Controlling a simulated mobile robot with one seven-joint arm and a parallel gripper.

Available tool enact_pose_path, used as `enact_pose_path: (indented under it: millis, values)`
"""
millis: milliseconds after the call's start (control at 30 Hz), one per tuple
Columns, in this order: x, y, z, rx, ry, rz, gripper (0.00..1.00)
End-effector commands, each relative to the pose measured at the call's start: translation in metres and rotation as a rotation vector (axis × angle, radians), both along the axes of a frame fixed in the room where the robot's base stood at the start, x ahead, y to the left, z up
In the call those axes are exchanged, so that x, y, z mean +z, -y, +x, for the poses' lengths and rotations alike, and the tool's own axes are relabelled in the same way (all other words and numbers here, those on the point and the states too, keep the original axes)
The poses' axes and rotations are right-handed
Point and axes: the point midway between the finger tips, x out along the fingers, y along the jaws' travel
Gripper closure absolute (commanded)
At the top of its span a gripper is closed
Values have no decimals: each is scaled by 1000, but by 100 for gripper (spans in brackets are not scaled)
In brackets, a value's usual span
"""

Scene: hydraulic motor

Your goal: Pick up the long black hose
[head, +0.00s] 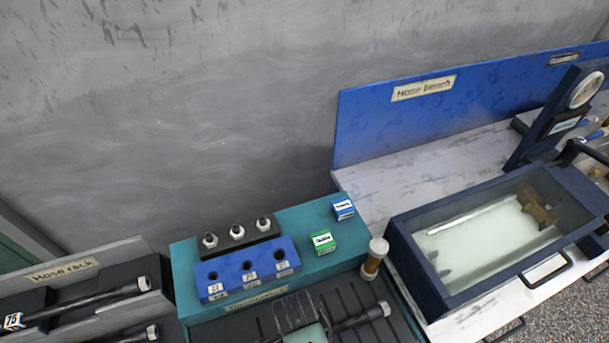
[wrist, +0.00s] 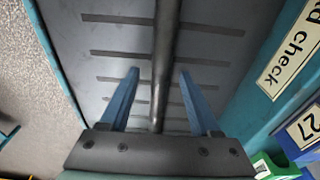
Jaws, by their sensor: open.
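In the wrist view, a long black hose (wrist: 166,40) runs from the top edge down between the two blue fingers of my gripper (wrist: 158,72). The fingers are open, one on each side of the hose, with a gap on both sides. The hose lies over a dark slotted surface. In the head view, a black hose with a metal end (head: 355,320) lies on the dark slotted tray (head: 345,297) at the bottom, its left part hidden.
A blue block with holes (head: 248,270), a green box (head: 322,241) and a blue box (head: 343,208) stand on the teal bench (head: 195,257) behind the tray. More black hoses (head: 95,297) lie on the rack at left. A glass-topped bin (head: 480,240) is at right.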

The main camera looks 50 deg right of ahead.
Motion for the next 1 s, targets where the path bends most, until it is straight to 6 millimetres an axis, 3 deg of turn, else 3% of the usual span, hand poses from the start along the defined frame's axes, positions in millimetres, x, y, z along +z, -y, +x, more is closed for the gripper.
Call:
enact_pose_path:
  millis: [67,433,1000]
  values:
    - [0,0,0,0,0,0,36]
    - [1,0,0,0,0,0,100]
    - [1,0,0,0,0,0,100]
